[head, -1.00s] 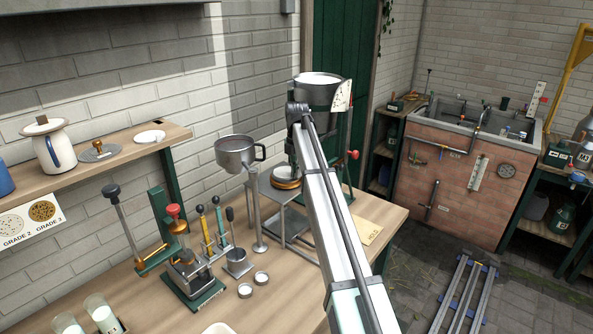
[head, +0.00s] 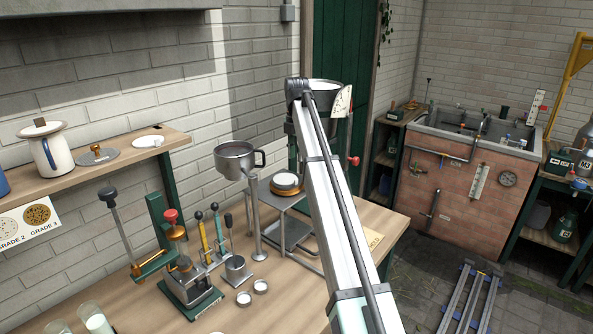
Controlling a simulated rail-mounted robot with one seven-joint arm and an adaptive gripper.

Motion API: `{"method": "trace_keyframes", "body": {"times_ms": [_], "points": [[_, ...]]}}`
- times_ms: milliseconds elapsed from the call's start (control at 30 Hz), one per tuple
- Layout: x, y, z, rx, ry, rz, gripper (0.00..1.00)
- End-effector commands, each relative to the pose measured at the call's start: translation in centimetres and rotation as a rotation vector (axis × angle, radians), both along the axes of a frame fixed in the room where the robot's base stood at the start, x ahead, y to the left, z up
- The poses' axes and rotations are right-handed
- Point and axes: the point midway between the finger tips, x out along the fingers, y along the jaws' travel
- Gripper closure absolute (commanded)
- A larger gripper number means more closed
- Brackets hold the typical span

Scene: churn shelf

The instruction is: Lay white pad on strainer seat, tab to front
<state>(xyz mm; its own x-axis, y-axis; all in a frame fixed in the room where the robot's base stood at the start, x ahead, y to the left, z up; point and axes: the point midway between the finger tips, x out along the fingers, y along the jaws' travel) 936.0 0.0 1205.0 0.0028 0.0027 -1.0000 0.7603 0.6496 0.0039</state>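A flat white disc (head: 147,142) lies on the wooden wall shelf at the left; it may be the white pad, but its tab cannot be made out. A low round piece with a white top and a brass-coloured rim (head: 287,184) sits on a small metal stand on the bench. It may be the strainer seat; I cannot tell whether the white top is a pad. A grey metal cup with a handle (head: 236,158) is held on a post to its left. My gripper is out of sight, hidden beyond my raised arm.
A large metal bowl (head: 325,95) stands behind my arm. A brick sink (head: 455,185) is at the right.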

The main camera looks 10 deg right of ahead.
Motion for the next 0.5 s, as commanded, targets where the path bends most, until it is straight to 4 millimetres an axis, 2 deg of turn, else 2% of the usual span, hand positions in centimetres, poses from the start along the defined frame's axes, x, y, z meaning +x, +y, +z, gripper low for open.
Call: {"method": "trace_keyframes", "body": {"times_ms": [200,500], "points": [[0.1,0.0,2.4,0.000,0.000,0.000,0.69],[0.0,0.0,3.0,0.000,0.000,0.000,0.69]]}}
